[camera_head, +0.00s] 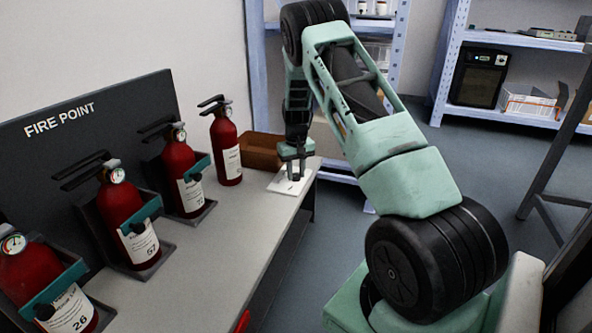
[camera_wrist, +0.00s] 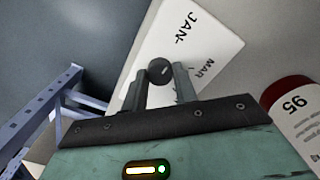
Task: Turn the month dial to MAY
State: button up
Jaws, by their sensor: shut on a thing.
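The month dial is a small dark round knob (camera_wrist: 160,70) on a white card (camera_wrist: 205,28) printed with month names. JAN and MAR are readable in the wrist view. My gripper (camera_wrist: 162,82) is shut on the knob, one finger on each side. The knob's pointer and the month it faces cannot be made out. In the head view my gripper (camera_head: 291,172) points down at the white card (camera_head: 283,187) at the far end of the bench, and the knob is hidden there.
Several red fire extinguishers (camera_head: 226,148) stand along the left of the grey bench (camera_head: 215,240). One with label 95 (camera_wrist: 298,108) is close to my gripper. A brown box (camera_head: 262,151) lies behind the card. A shelf rack (camera_wrist: 40,118) stands past the bench end.

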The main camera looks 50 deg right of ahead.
jog(key=m+p, duration=0.1)
jog(key=p, duration=0.1)
jog(key=m+p, duration=0.1)
jog(key=p, duration=0.1)
jog(key=shift+r+m, duration=0.3)
jog(key=shift+m, duration=0.1)
jog(key=m+p, duration=0.2)
jog(key=p, duration=0.1)
jog(key=shift+m+p, duration=0.35)
jog(key=shift+m, duration=0.05)
jog(key=m+p, duration=0.3)
jog(key=shift+f+m, duration=0.1)
jog(key=shift+m, duration=0.2)
jog(key=m+p, duration=0.2)
jog(key=m, duration=0.1)
jog(key=shift+f+m+p, duration=0.1)
jog(key=shift+m+p, duration=0.2)
jog(key=shift+p, duration=0.1)
jog(key=m+p, duration=0.2)
jog(key=m, duration=0.3)
jog(key=m+p, duration=0.1)
jog(key=m, duration=0.4)
jog(key=shift+f, duration=0.15)
jog(key=shift+m, duration=0.4)
